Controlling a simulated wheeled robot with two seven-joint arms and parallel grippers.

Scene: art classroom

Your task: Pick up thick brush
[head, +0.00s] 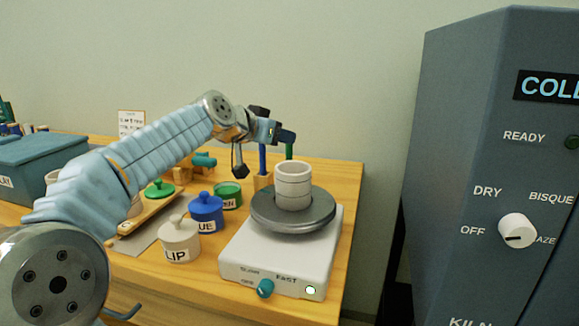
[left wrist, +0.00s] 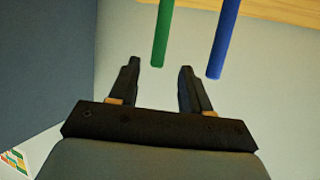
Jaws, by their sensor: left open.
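Two brush handles, one green (head: 289,151) and one blue (head: 262,158), stand upright at the back of the table by a wooden holder (head: 262,182). I cannot tell for sure which is the thick brush; their lower parts are hidden. My left gripper (head: 286,136) is above the table at the handles' top ends. In the left wrist view, the left gripper (left wrist: 160,67) is open. The green handle's end (left wrist: 162,35) appears in line with the gap between its fingers. The blue handle (left wrist: 223,40) lies right of the right finger. My right gripper is out of view.
A pottery wheel (head: 235,262) with a pale clay cylinder (head: 293,185) stands in front of the holder. Lidded jars, blue (head: 206,214) and cream (head: 178,240), and a green jar (head: 229,194) are left of it. A large kiln (head: 470,150) stands at right.

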